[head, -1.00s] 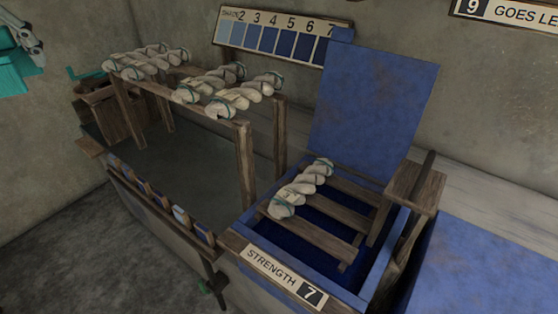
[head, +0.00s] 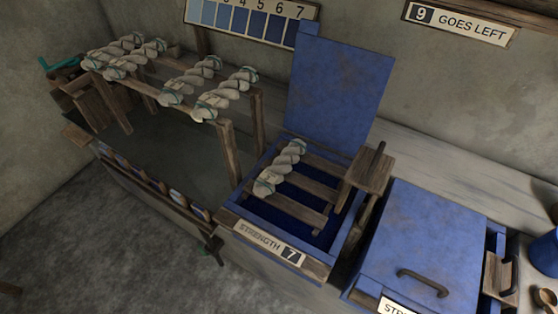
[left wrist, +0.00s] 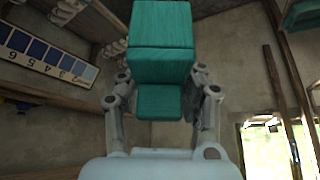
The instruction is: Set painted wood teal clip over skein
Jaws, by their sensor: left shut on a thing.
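The teal painted wood clip (left wrist: 161,42) is held between the fingers of my left gripper (left wrist: 160,105) in the left wrist view. That gripper is shut on it, and neither shows in the head view now. A cream twisted skein with teal ties (head: 280,167) lies across the wooden slats inside the open blue vat marked strength 7 (head: 262,241). Several more skeins (head: 226,93) hang on the wooden rack at the left. My right gripper is in neither view.
The vat's blue lid (head: 338,85) stands raised behind it. A wooden post with a flat top (head: 369,168) rises at its right side. A closed blue vat with a handle (head: 425,235) stands further right. A shade chart (head: 250,22) hangs on the wall.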

